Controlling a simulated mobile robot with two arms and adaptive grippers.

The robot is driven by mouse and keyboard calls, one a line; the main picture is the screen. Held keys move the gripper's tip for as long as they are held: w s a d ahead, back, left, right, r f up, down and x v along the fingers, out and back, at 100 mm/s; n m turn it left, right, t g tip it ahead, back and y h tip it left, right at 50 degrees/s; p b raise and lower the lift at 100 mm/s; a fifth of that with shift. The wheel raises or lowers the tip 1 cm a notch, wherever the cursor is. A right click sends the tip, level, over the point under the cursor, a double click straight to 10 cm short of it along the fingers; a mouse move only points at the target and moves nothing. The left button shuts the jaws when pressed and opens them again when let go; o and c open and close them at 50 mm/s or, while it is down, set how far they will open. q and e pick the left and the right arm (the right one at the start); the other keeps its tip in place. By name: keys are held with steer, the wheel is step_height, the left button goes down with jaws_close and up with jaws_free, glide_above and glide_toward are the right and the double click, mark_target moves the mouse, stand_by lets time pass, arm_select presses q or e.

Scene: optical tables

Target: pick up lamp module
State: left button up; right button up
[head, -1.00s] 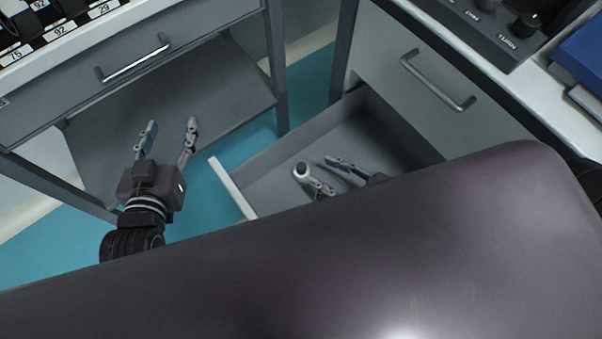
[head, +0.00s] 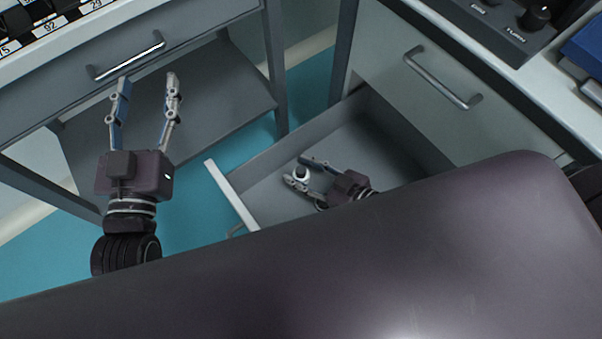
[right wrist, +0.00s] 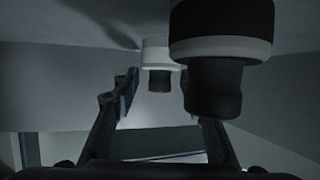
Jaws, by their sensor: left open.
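A small white round piece with a dark centre (head: 302,174), which looks like the lamp module, is in the open drawer (head: 270,205). My right gripper (head: 296,169) is in the drawer, its open fingers on either side of this piece. In the right wrist view, a white-and-black cylindrical piece (right wrist: 157,63) shows beyond and between the fingers. A larger black cylinder with a white band (right wrist: 220,45) is nearer and covers part of the right-hand finger. I cannot tell which one is the piece in the head view. My left gripper (head: 148,80) is open and empty near the left drawer handle.
The left table has a closed drawer with a bar handle (head: 127,57) and a lower shelf (head: 210,95). The right cabinet has a closed drawer with a handle (head: 442,80) above the open one. My own dark body hides the lower part of the head view.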

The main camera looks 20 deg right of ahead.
steer(key=shift+w, duration=0.1)
steer(key=shift+f, duration=0.1)
jaws_close()
stand_by(0.5)
